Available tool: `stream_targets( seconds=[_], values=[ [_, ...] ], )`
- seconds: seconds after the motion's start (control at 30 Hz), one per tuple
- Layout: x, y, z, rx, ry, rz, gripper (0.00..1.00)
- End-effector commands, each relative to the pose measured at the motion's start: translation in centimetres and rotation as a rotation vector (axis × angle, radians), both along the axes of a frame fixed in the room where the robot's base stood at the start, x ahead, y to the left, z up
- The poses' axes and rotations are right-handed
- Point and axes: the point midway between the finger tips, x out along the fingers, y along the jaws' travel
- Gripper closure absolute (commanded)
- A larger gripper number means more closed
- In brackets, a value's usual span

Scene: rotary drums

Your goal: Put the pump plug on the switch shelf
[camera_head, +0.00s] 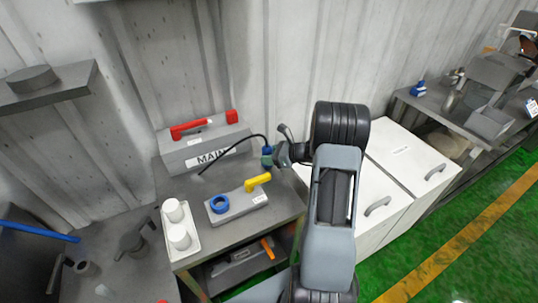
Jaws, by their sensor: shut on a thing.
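The plug (266,153), a small blue and dark piece with a black cable, is at the tip of my gripper (274,156). My gripper is shut on it, at the right side of the grey shelf (285,209); the fingers are small and partly hidden. The cable arcs left over the shelf, with its end near the MAIN box. The shelf top carries the grey MAIN switch box (180,160) with a red handle at its back. Whether the plug touches the shelf cannot be told, but it appears above it.
On the shelf stand a grey block (238,208) with a blue ring and yellow lever, and a white tray (190,247) with two white cups. White cabinets (395,190) stand to the right. A lower level holds a grey case (240,266). The shelf's right front is bare.

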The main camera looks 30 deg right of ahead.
Motion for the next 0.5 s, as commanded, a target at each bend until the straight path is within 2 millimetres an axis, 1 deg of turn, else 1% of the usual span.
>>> stream_targets(
  seconds=[0.33, 0.37, 0.5],
  values=[
    [0.00, -0.02, -0.33, 0.000, -0.001, -0.001, 0.82],
    [-0.02, -0.02, -0.37, 0.000, -0.001, -0.001, 0.55],
    [-0.01, -0.01, -0.31, 0.000, -0.001, -0.001, 0.42]
  ],
)
